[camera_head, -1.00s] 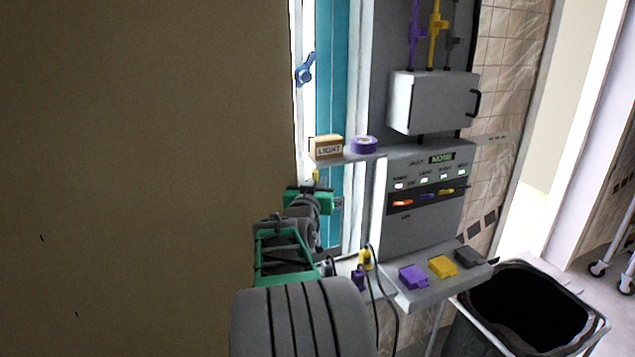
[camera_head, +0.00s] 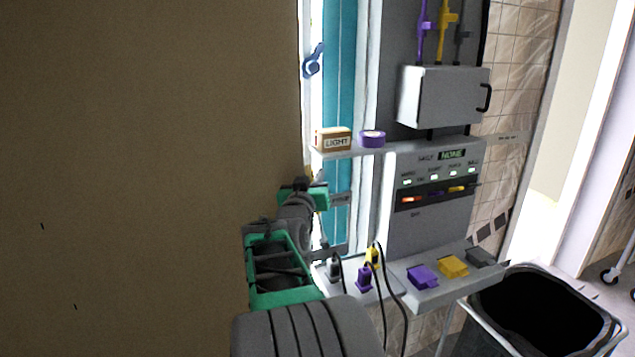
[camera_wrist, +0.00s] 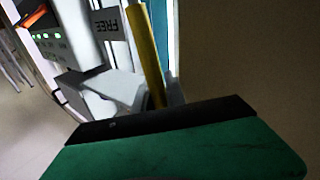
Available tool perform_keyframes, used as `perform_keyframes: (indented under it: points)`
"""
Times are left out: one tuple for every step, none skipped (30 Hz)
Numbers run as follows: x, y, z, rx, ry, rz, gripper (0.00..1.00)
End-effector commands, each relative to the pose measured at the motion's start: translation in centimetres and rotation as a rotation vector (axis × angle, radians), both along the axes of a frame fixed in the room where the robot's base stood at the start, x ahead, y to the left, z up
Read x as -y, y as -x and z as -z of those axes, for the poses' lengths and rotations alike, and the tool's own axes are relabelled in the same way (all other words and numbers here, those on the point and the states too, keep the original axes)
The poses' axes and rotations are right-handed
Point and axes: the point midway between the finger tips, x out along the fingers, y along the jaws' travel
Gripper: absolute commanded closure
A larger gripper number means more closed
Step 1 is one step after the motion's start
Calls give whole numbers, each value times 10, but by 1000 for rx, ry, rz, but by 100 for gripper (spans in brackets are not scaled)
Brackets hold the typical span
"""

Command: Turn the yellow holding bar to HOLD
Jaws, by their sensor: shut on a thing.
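The yellow holding bar (camera_wrist: 150,60) runs up from my gripper (camera_wrist: 165,118) in the wrist view, beside a grey FREE label (camera_wrist: 108,22). The bar's lower end is hidden behind my gripper's dark edge. In the head view only a small yellow bit of the bar (camera_head: 310,173) shows, just above my green gripper (camera_head: 305,194), at the left edge of the teal window strip. My gripper is shut on the bar. No HOLD label can be read in either view.
A shelf with a LIGHT box (camera_head: 333,139) and a purple tape roll (camera_head: 372,138) is just above right of my gripper. A lower shelf holds plugs with cables (camera_head: 365,278). A control panel (camera_head: 435,215) and a dark bin (camera_head: 545,305) stand to the right. A brown wall (camera_head: 140,180) fills the left.

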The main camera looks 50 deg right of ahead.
Motion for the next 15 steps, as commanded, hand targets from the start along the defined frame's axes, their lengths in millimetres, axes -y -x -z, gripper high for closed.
perform_keyframes:
  points:
    - [0,0,0,-1,0,0,100]
    - [0,0,0,-2,-1,0,100]
    - [0,0,0,-2,-1,0,100]
    - [0,0,0,-2,-1,0,82]
    - [0,0,0,-2,-1,0,79]
    - [0,0,0,-1,-2,0,76]
    - [0,0,0,-1,-2,0,74]
    - [0,0,0,-1,-2,0,71]
    - [0,0,0,-1,-2,-1,68]
    - [0,0,0,-1,-2,-1,66]
    - [0,0,0,-1,-2,-1,63]
    - [0,-1,0,-1,-2,-2,62]
    - [0,-1,0,-1,-1,-2,62]
    - [-1,-1,0,0,-2,-3,62]
    - [-1,-1,0,0,-2,-3,62]
